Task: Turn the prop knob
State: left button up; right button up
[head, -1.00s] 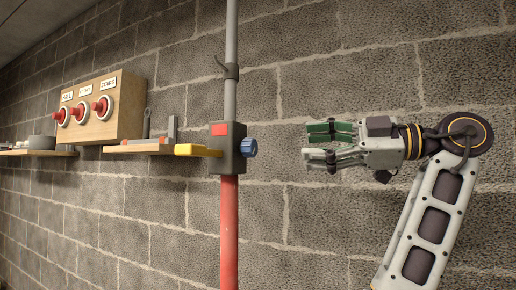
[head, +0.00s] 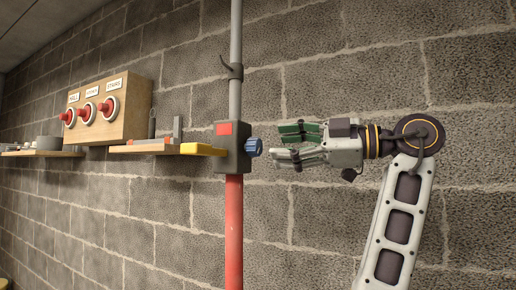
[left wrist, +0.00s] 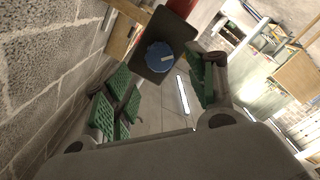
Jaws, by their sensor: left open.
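The blue prop knob (head: 254,147) sits on the right side of a dark box (head: 232,160) clamped on a vertical pole. My left gripper (head: 277,142) is open and empty just right of the knob, its fingers pointing at it with a small gap. In the left wrist view the round blue face of the knob (left wrist: 159,57), with a light mark on it, lies ahead between the green-padded fingers of the gripper (left wrist: 160,92). It does not appear to be touched. My right gripper is in neither view.
The pole is grey above (head: 236,40) and red below (head: 234,235). A yellow lever (head: 203,149) sticks out left of the box. A wooden panel with red buttons (head: 113,108) and a shelf (head: 143,150) are further left. A block wall runs close behind.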

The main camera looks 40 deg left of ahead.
aim_at(260, 146)
pick_arm(q)
jog(key=x, duration=0.5)
jog(key=shift+a, duration=0.15)
jog(key=shift+s+a, duration=0.25)
jog(key=shift+a, duration=0.4)
jog(key=c, duration=1)
jog(key=shift+c, duration=0.2)
